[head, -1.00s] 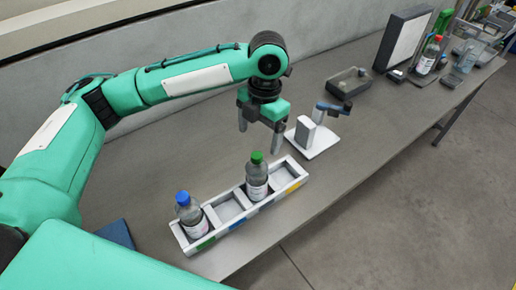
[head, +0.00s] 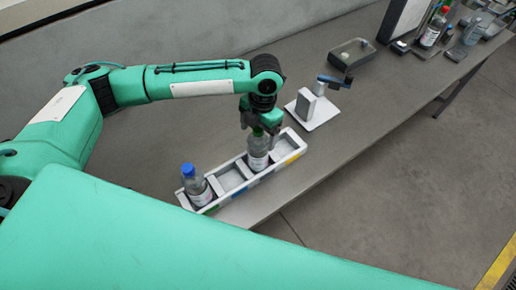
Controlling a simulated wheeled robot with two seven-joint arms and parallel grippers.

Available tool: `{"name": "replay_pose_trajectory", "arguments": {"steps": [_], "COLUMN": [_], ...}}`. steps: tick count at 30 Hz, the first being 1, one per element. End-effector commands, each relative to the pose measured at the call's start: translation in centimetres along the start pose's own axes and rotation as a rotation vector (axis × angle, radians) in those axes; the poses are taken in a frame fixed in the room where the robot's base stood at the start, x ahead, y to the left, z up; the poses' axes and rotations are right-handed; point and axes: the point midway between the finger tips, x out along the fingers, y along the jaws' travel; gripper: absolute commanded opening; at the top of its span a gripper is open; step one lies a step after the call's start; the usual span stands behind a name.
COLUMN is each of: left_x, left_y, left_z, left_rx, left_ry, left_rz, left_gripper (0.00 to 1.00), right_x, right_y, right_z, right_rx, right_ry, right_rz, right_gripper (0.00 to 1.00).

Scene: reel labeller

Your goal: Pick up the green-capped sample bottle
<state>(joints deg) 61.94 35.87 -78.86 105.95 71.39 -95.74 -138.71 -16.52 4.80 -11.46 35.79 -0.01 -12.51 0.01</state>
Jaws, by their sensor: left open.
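The green-capped sample bottle (head: 258,152) stands upright in a compartment of the white rack (head: 224,203), toward its right end. My left gripper (head: 260,128) is right above it, with its open fingers down around the level of the green cap. The fingers partly hide the cap, and I cannot tell whether they touch it. The blue-capped bottle (head: 196,186) stands in the rack's left end compartment. My right gripper is not in view.
A white stand with a grey block (head: 307,104) sits just behind the rack. The table's front edge runs close along the rack. The middle compartment looks empty.

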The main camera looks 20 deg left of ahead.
Motion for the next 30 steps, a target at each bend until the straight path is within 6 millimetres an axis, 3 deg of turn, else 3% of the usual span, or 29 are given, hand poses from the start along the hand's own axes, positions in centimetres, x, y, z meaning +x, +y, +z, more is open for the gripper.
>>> {"name": "replay_pose_trajectory", "arguments": {"steps": [1,6,14,26,30], "left_x": [0.2,2.2,2.6,2.5,2.5], "left_y": [0.0,-0.1,0.0,0.0,0.0], "left_z": [-0.1,0.0,0.0,0.0,0.1], "left_rx": [0.0,0.001,0.001,0.001,0.001], "left_ry": [0.002,-0.001,-0.001,-0.001,-0.003], "left_rz": [0.0,0.0,0.0,0.0,0.0], "left_gripper": [0.83,0.83,0.81,0.03,0.0], "right_x": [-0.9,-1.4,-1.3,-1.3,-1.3], "right_y": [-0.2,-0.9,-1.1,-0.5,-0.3], "right_z": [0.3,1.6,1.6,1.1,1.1], "right_rx": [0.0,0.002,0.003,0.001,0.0], "right_ry": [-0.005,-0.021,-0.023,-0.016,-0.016], "right_rz": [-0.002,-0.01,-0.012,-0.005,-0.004], "right_gripper": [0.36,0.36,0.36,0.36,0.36]}}
